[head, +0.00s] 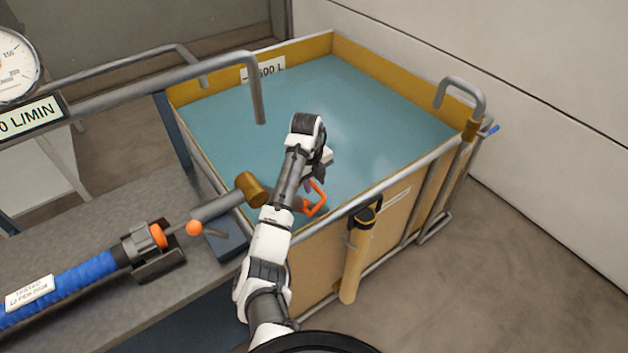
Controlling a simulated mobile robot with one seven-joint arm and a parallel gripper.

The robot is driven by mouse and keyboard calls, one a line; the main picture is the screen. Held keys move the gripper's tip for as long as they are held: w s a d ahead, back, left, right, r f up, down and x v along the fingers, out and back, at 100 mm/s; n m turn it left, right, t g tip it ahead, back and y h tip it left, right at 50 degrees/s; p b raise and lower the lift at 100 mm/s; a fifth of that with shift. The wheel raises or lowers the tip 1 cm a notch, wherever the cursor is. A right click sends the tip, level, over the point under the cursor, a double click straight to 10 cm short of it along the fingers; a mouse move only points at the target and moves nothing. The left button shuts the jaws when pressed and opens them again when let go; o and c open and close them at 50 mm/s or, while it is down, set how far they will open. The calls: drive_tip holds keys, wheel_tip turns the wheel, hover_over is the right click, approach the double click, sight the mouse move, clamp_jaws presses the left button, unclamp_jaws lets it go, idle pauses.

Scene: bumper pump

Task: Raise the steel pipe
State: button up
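A short grey steel pipe (218,206) with a brass-coloured end (250,189) extends from the bench towards the tank's near left rim, just left of my arm. Other grey metal pipes are in view: a bent one (258,88) reaching down over the water and a hooked one (461,86) at the right corner. I cannot tell which the task names. My gripper (319,179) is above the tank's near side, pointing down beside an orange loop-shaped handle (317,200). My arm hides part of this area. The fingers are too small and covered to tell their opening or contact.
The square tank (388,190) with yellow walls holds blue-green water. A yellow tube (354,265) hangs on its front. A blue hose (75,285) with an orange ball (193,228) near its end lies on the grey bench (120,206). Floor at right is clear.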

clamp_jaws()
drive_tip(key=shift+w, duration=0.1)
idle(0.4)
